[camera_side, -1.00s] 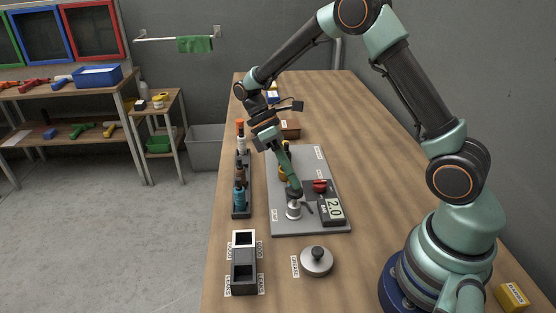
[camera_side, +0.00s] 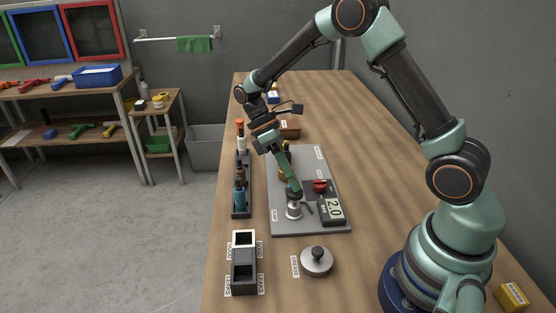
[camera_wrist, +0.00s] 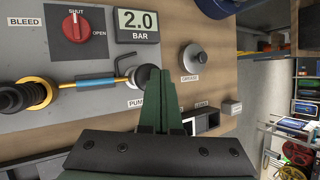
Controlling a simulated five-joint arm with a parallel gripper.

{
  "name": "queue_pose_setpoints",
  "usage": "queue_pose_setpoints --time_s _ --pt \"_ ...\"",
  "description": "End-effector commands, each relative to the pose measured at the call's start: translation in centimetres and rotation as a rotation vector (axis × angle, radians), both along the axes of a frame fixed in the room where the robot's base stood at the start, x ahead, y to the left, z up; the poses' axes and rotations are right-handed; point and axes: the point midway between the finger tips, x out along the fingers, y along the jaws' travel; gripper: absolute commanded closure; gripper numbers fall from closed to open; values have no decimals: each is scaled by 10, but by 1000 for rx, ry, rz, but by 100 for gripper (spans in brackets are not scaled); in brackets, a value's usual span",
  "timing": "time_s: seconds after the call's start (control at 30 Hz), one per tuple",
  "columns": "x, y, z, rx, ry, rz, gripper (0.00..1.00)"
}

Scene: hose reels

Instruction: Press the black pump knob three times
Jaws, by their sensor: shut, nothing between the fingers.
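The black pump knob (camera_wrist: 146,77) shows in the wrist view at the right end of a blue-and-metal rod, partly hidden by my fingers. My gripper (camera_wrist: 162,74) is shut and empty, its green fingertips at the knob's right edge. I cannot tell whether the tips touch the knob. The pump stands on a grey plate (camera_side: 290,228). The gauge (camera_side: 332,210) reads 2.0 bar.
A red bleed knob (camera_side: 320,185) sits beside the gauge. A rack of bottles (camera_side: 241,190) stands left of the plate. A dark two-bay box (camera_side: 243,265) and a round grease lid (camera_side: 317,262) lie in front.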

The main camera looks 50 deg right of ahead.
Motion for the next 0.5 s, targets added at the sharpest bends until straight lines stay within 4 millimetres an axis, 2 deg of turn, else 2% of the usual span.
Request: queue_pose_setpoints --time_s 0.5 --pt "0 0 -6 0 0 0 100"
